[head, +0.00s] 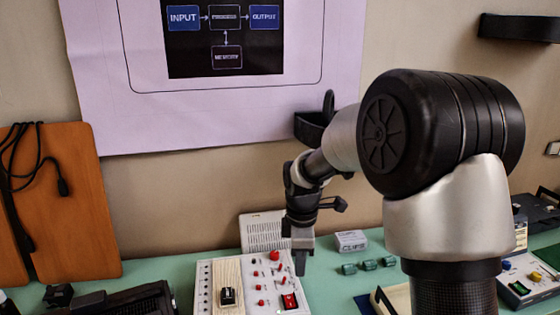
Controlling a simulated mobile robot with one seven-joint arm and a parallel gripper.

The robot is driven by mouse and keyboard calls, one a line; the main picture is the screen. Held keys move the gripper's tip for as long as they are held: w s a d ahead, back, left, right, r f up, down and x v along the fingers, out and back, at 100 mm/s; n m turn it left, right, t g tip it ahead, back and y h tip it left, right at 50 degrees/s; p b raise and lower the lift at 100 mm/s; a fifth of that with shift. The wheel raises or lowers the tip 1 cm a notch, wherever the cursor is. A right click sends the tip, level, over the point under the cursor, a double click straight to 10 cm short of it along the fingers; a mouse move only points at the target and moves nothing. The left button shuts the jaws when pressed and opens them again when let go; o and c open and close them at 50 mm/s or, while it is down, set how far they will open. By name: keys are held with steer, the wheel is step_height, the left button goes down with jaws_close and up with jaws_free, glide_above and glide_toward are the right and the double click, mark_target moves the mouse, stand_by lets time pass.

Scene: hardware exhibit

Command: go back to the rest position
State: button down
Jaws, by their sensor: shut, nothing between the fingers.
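My gripper (300,262) points down at the end of my arm, in the middle of the head view. It is shut and empty. Its fingertips are over the right back part of a white control panel (206,277) with red buttons, a red switch and a black part on it. I cannot tell whether the tips touch the panel. My large black and silver arm joint fills the right side and hides part of the bench and wall.
A green bench top (325,290) runs below the wall. Several small teal cylinders (367,265) and a small light box (351,240) lie right of my gripper. A brown board (62,215) with a black cable leans at left. A second panel (530,281) is at far right.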

steer(key=s+d+r+m+t+p, duration=0.1)
steer(key=s+d+r+m, duration=0.3)
steer(key=r, duration=0.6)
steer(key=s+d+r+m+t+p, duration=0.1)
steer(key=s+r+m, duration=0.4)
steer(key=s, duration=0.5)
steer(key=s+d+r+m+t+p, duration=0.2)
steer(key=s+d+r+m, duration=0.1)
steer(key=s+r+m, duration=0.3)
steer(key=s+m, duration=0.2)
steer(key=s, duration=0.2)
steer(key=shift+d+m+t, duration=0.3)
steer(key=shift+d+t, duration=0.1)
steer(key=shift+r, duration=0.1)
